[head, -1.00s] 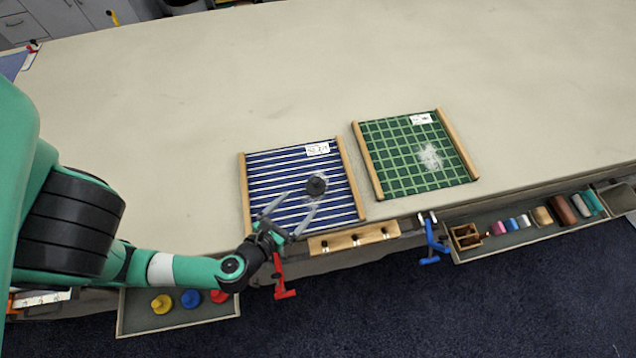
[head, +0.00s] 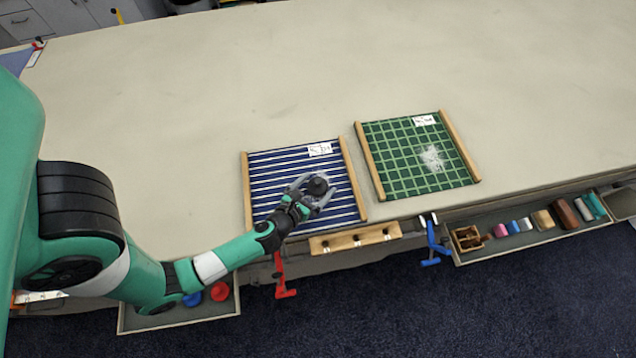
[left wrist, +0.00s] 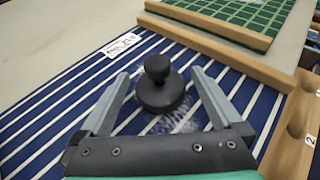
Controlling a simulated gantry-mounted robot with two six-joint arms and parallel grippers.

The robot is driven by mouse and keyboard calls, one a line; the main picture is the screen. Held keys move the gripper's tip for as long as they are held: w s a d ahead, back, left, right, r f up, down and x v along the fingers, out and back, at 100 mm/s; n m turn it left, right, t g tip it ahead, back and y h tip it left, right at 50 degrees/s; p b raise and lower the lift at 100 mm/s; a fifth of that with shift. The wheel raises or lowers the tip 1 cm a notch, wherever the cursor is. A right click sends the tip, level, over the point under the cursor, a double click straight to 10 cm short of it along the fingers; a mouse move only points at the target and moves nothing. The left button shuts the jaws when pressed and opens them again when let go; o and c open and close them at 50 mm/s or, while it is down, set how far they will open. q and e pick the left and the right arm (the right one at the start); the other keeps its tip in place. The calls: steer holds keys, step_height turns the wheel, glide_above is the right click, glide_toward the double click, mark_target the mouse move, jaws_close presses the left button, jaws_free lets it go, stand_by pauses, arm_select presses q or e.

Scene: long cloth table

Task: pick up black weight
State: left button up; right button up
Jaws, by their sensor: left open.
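The black weight (head: 318,185) stands on the blue striped cloth (head: 270,170), over a whitish smudge. In the left wrist view the weight (left wrist: 160,88) is upright, with a round base and a knob on top. My left gripper (head: 312,190) is open, with one finger on each side of the weight. In the left wrist view, cloth shows between each finger of the gripper (left wrist: 160,92) and the weight, so they look apart. The fingers' height above the cloth is hard to tell. My right gripper is not in view.
A green checked cloth (head: 400,160) with wooden side bars lies to the right. Trays with blocks (head: 500,248) and coloured weights (head: 220,291) hang below.

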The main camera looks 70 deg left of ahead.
arm_select(q)
steer(key=shift+w+a+f, duration=0.2)
steer(key=shift+w+a, duration=0.05)
steer(key=shift+w, duration=0.1)
steer(key=shift+r, duration=0.1)
jaws_close()
